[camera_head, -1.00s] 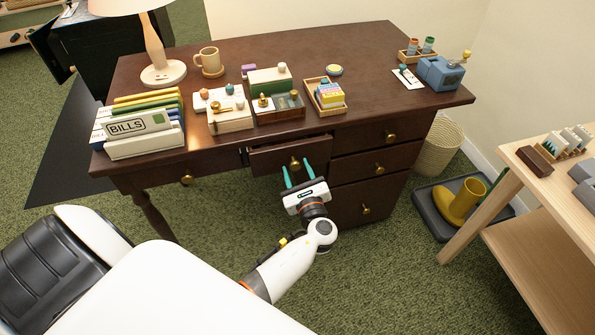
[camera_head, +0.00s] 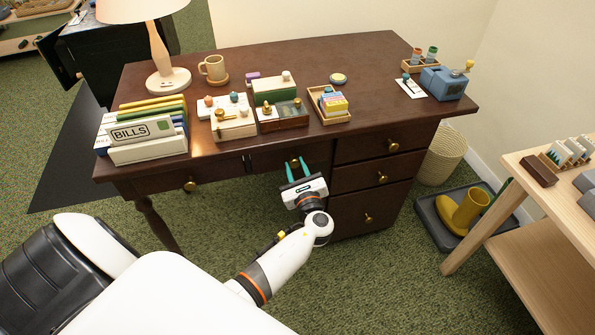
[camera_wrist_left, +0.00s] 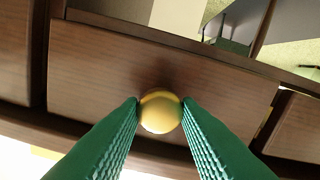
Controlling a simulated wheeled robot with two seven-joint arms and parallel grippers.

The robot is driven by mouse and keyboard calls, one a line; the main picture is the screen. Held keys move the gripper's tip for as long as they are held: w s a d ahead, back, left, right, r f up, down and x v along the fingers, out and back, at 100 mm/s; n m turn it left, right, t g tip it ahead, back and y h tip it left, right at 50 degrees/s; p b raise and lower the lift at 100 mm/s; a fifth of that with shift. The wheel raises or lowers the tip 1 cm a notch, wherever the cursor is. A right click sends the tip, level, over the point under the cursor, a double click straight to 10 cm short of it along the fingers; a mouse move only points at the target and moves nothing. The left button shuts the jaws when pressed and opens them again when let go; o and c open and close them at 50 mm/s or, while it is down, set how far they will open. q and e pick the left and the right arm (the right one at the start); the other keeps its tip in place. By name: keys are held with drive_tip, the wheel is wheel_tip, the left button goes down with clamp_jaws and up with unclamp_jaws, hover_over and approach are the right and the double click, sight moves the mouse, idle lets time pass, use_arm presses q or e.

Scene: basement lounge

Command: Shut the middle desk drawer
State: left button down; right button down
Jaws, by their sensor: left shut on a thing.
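The middle desk drawer (camera_head: 268,160) is in the dark brown desk (camera_head: 375,60), between the left drawer and the right-hand stack. Its front looks about level with the fronts beside it; I cannot tell whether a small gap remains. My left gripper (camera_head: 297,168) is at the drawer front, its green fingers shut on the round brass knob (camera_wrist_left: 160,112). In the left wrist view the drawer front (camera_wrist_left: 110,75) fills the middle, with the knob between the fingertips (camera_wrist_left: 160,115). The desk's overhang hides part of the drawer top in the head view. My right gripper is not in view.
The desktop holds a lamp (camera_head: 160,50), binders (camera_head: 145,135), a mug (camera_head: 212,68) and small boxes. Right-hand drawers (camera_head: 375,175) look shut. A wicker basket (camera_head: 442,155), yellow boot (camera_head: 465,207) and pale wooden table (camera_head: 550,205) stand right.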

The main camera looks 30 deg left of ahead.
use_arm(q)
drive_tip(key=c, duration=1.3)
unclamp_jaws()
drive_tip(key=shift+w+a+r, duration=0.1)
drive_tip(key=shift+a, duration=0.05)
drive_tip(key=shift+o, duration=1.2)
drive_tip(key=v, duration=1.2)
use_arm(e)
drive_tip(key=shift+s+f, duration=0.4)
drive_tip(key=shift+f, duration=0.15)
use_arm(q)
drive_tip(key=shift+w, duration=0.1)
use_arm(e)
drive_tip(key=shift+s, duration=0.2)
